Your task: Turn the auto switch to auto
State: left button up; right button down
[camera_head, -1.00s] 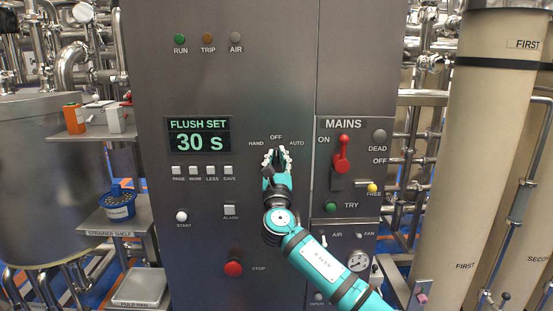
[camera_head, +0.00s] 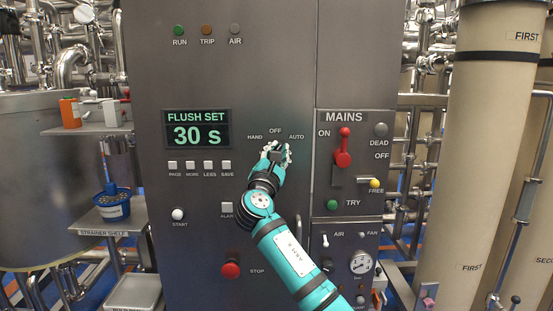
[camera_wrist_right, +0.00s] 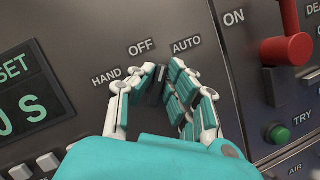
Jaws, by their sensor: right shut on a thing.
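The auto switch is a small dark knob (camera_wrist_right: 157,86) on the grey panel, under the labels HAND, OFF and AUTO. In the wrist view it shows only in part between the fingers of my right gripper (camera_wrist_right: 164,76), which is shut on it. In the head view my right gripper (camera_head: 278,149) covers the knob from the front, tilted so its fingertips lean to the right, toward AUTO. Which label the knob points at is hard to tell because the fingers hide most of it. My left gripper does not show.
A display (camera_head: 197,131) reading 30 s is to the left. A red stop button (camera_head: 230,271) is lower left.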

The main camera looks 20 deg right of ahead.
jog(key=shift+m+g, duration=0.4)
jog(key=shift+m, duration=0.4)
jog(key=shift+r+m+h+b, duration=0.1)
jog(key=shift+m+h+b, duration=0.2)
jog(key=c, duration=1.4)
grip_release()
jog(key=shift+o, duration=0.2)
jog(key=v, duration=1.2)
